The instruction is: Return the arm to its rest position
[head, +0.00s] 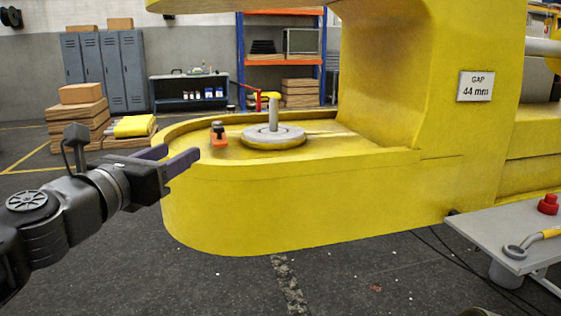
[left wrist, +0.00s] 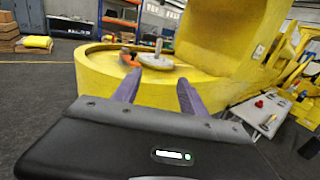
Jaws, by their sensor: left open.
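My left gripper (head: 172,160) is open and empty at the left edge of the large yellow machine (head: 310,208). Its two purple fingers also show in the left wrist view (left wrist: 157,95), spread apart with nothing between them. A small orange and black part (head: 218,135) sits on the base left of the disc, apart from my fingers. My right gripper is not in view.
A grey side table (head: 490,233) at the right holds a red button (head: 548,204) and a yellow-handled tool (head: 530,243). Stacked boxes (head: 80,120), lockers (head: 105,72) and a shelf rack (head: 282,58) stand behind. Dark floor in front of the machine is mostly clear; cables lie near the table.

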